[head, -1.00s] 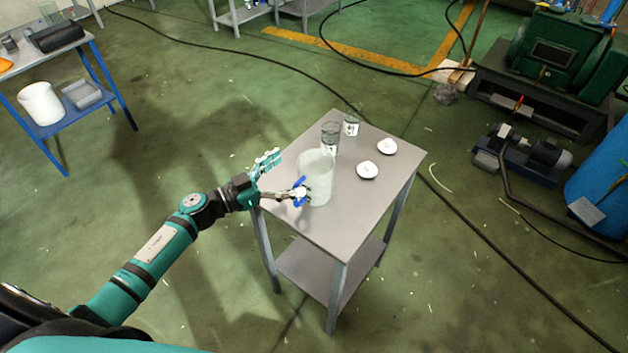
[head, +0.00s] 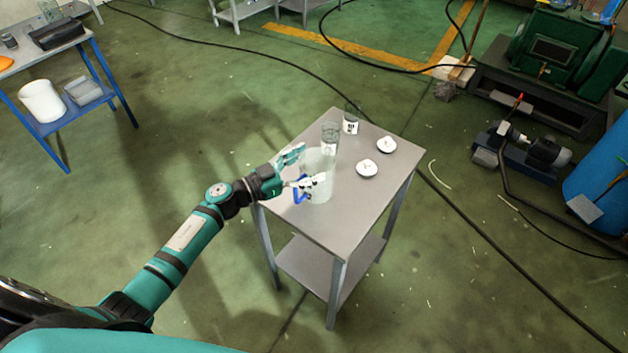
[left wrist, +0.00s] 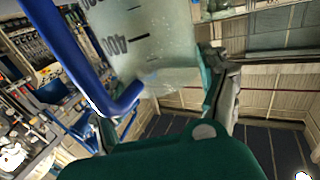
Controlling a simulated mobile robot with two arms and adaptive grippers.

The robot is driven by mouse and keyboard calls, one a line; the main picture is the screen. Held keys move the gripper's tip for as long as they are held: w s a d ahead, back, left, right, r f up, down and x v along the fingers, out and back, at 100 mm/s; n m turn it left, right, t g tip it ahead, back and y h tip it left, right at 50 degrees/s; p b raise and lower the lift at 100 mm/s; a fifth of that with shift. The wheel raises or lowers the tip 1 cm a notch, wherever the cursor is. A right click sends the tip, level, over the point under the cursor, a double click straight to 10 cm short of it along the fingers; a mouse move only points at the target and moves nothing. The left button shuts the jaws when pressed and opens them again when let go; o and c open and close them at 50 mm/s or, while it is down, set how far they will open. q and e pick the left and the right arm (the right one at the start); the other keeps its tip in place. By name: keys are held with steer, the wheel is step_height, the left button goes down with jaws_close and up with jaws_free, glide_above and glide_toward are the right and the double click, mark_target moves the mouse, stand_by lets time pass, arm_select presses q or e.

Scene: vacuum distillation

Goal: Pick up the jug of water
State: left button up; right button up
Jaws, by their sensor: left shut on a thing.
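The jug of water (head: 319,184) is a translucent, whitish vessel with a blue handle, standing on the small grey metal table (head: 340,235). My left gripper (head: 303,170) reaches in from the left and is shut on the jug at its near left side. In the left wrist view the jug (left wrist: 150,45) fills the upper middle, with dark printed graduations, and its blue handle (left wrist: 75,60) runs down the left. One gripper finger (left wrist: 222,85) lies along the jug's right side there. The gripper hides part of the jug in the head view. My right gripper is not in view.
Two glass beakers (head: 330,137) (head: 351,121) stand just behind the jug. Two white round items (head: 367,167) (head: 386,145) lie to its right. The table's front part is bare. A blue table (head: 70,120) stands at left, and pumps (head: 535,148) stand on the floor at right.

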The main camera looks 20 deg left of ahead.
arm_select(q)
steer(key=c, duration=0.7)
steer(key=shift+c, duration=0.2)
steer(key=shift+r, duration=0.1)
